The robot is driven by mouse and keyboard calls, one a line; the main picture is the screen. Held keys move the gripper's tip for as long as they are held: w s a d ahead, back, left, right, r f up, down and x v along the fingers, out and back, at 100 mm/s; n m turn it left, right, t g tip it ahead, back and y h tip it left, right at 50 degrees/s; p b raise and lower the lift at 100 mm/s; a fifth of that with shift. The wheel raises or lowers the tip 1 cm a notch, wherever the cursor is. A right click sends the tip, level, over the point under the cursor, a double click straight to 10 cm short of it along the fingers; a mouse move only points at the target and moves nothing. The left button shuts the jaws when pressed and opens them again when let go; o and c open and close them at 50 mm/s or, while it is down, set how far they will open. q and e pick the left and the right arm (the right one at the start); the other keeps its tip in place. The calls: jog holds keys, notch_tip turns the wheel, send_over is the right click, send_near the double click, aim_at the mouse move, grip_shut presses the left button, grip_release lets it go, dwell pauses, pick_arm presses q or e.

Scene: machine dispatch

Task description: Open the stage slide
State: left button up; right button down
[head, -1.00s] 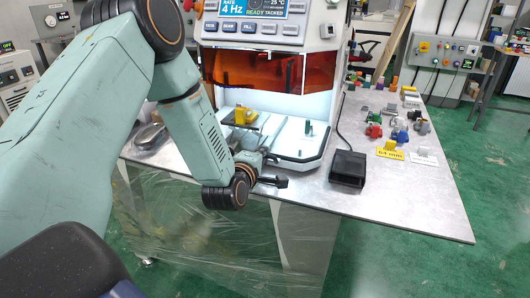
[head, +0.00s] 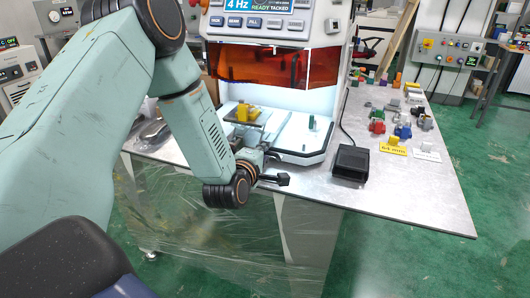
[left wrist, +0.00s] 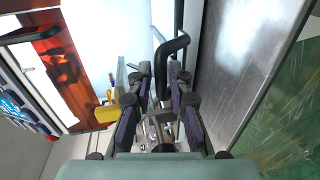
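The laser machine (head: 272,145) has an open bay below its orange window. Inside is the dark stage plate (head: 243,121) with a yellow part (head: 246,112) on it; the yellow part also shows in the left wrist view (left wrist: 106,112). My left gripper (head: 268,158) is low at the machine's front edge, partly hidden by its own wrist. In the left wrist view its fingers (left wrist: 161,75) stand apart, with a bent black bar (left wrist: 178,44) running between and beyond them. Contact with the bar cannot be told. My right gripper is not in view.
A black pedal-like box (head: 350,162) with a cable stands on the table (head: 420,195) right of the machine. The table's front right is clear. Plastic sheeting hangs below the front edge.

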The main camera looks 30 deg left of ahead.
pick_arm(q)
jog(key=shift+s+d, duration=0.2)
jog(key=shift+s, duration=0.25)
jog(key=v, duration=1.1)
jog(key=shift+r, duration=0.15)
jog(key=s+d+f+m+g+h, duration=0.2)
jog(key=s+d+f+m+g, duration=0.25)
jog(key=f+m, duration=0.3)
jog(key=s+d+f+m+g+h, duration=0.2)
jog(key=s+d+f+m+g, duration=0.25)
jog(key=f, duration=0.45)
jog(key=s+d+f+m+g, duration=0.1)
jog(key=s+f+m+g, duration=0.2)
jog(key=s, duration=0.6)
jog(key=s+d+f+m+g, duration=0.1)
jog(key=s+f+m+g, duration=0.2)
jog(key=s, duration=0.6)
notch_tip(320, 180, down, 4)
jog(key=shift+s+r+m, duration=0.25)
jog(key=shift+m, duration=0.85)
